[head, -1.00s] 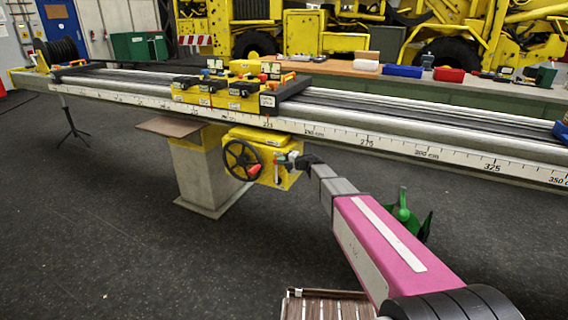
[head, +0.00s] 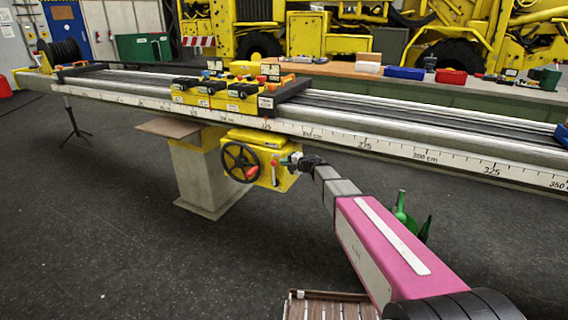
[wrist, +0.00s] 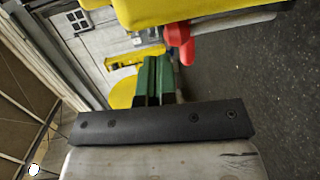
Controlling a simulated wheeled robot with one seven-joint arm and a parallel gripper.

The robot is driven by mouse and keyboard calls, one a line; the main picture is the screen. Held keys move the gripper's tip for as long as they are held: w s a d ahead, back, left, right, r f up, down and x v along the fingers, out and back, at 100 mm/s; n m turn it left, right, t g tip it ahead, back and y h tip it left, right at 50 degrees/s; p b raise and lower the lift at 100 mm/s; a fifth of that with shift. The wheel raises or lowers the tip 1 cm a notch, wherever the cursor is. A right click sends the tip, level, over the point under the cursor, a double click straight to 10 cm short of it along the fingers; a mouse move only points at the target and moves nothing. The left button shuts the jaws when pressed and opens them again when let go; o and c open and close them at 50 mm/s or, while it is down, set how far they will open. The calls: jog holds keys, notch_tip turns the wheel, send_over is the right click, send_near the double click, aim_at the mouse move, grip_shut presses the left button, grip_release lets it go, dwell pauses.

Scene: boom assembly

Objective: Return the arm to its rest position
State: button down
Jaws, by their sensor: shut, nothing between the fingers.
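My arm reaches up from the bottom right of the head view, and my gripper (head: 288,161) is at the right side of the yellow box (head: 260,150). The box hangs under the long rail and carries a dark handwheel (head: 241,162). In the wrist view the green fingers of my gripper (wrist: 153,78) are together with nothing between them. A red handle (wrist: 180,42) is close to the right of the fingertips, below a yellow body (wrist: 190,8). Whether the fingers touch anything is unclear.
The long rail (head: 400,148) runs across above my gripper, with a yellow control block (head: 225,92) on it. A concrete pillar (head: 205,185) stands left of the box. A green object (head: 404,212) is just behind my arm. A slatted wooden thing (head: 330,306) is at the bottom.

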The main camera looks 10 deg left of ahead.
jog(key=s+d+r+m+t+h, duration=0.25)
jog(key=d+m+t, duration=0.2)
jog(key=d, duration=0.45)
jog(key=s+d+r+m+t+h, duration=0.1)
jog(key=d+r+m+t+h, duration=0.2)
jog(key=d+m, duration=0.5)
jog(key=s+d+f+m+g+h, duration=0.1)
jog(key=s+d+f+m+h, duration=0.2)
jog(key=d+m+h, duration=0.3)
jog(key=s+d+f+m+g+h, duration=0.1)
jog(key=s+d+f+m+h, duration=0.25)
jog(key=d, duration=0.45)
jog(key=s+f+m+g, duration=0.3)
jog(key=s+g, duration=0.1)
jog(key=s, duration=0.4)
jog(key=s+f+m+g, duration=0.2)
jog(key=s+f+g, duration=0.2)
jog(key=s, duration=0.4)
jog(key=s+d+f+m+g, duration=0.1)
jog(key=s+f+m+g, duration=0.2)
jog(key=s+g, duration=0.2)
jog(key=s, duration=0.3)
jog(key=shift+s+f+m+y, duration=0.2)
jog(key=shift+m+y, duration=0.1)
jog(key=shift+y, duration=0.1)
